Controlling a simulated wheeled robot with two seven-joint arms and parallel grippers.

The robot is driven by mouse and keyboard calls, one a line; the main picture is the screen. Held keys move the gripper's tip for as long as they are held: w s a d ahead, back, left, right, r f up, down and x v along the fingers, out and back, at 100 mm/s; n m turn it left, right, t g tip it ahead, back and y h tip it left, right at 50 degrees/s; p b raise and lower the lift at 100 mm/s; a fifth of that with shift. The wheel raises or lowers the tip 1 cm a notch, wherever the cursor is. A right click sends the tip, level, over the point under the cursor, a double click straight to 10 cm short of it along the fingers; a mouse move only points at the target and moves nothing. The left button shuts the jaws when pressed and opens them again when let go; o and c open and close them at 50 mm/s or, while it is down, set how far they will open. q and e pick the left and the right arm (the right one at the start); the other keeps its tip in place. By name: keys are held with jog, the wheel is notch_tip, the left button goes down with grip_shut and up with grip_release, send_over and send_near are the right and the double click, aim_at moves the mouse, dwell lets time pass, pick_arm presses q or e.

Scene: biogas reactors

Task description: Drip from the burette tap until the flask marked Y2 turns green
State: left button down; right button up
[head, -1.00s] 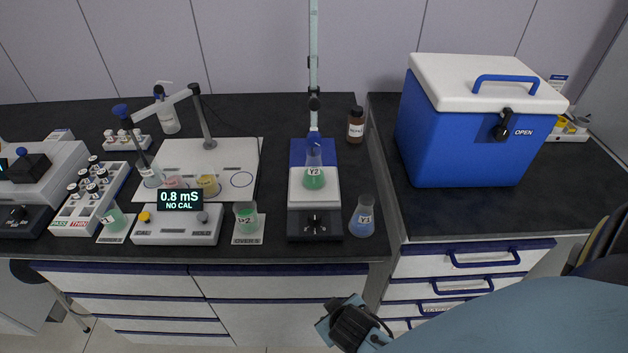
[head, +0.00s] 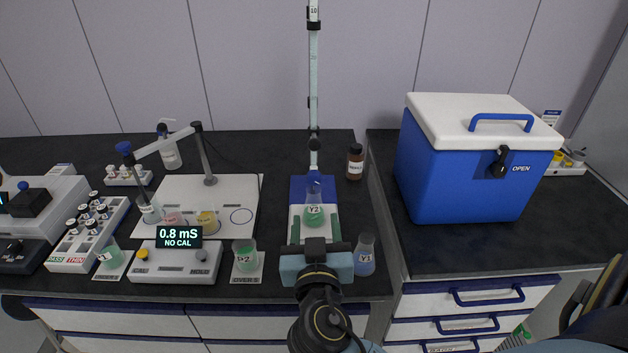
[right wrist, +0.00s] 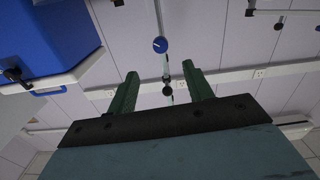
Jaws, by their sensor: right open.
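The flask marked Y2 (head: 314,212) holds green liquid and stands on the stirrer plate (head: 296,212) under the burette (head: 313,80). My right gripper (head: 315,240) is in front of the stirrer, below the flask in the picture. Its green fingers stand apart and empty in the right wrist view (right wrist: 160,90). It hides the stirrer's front knob. My left gripper is not in view.
A flask marked Y1 (head: 365,255) with blue liquid stands close right of my right gripper. A beaker marked D2 (head: 245,254) and the meter (head: 178,258) stand left. A brown bottle (head: 354,162) is behind right. A blue cooler (head: 460,175) fills the right bench.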

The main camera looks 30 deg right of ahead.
aim_at(315, 181)
jog(key=p+x, duration=0.1)
jog(key=x, duration=0.8)
jog(key=p+x, duration=0.1)
jog(key=x, duration=0.3)
jog(key=shift+w+r+p, duration=0.2)
jog(key=shift+r+p, duration=0.05)
jog(key=shift+p, duration=0.05)
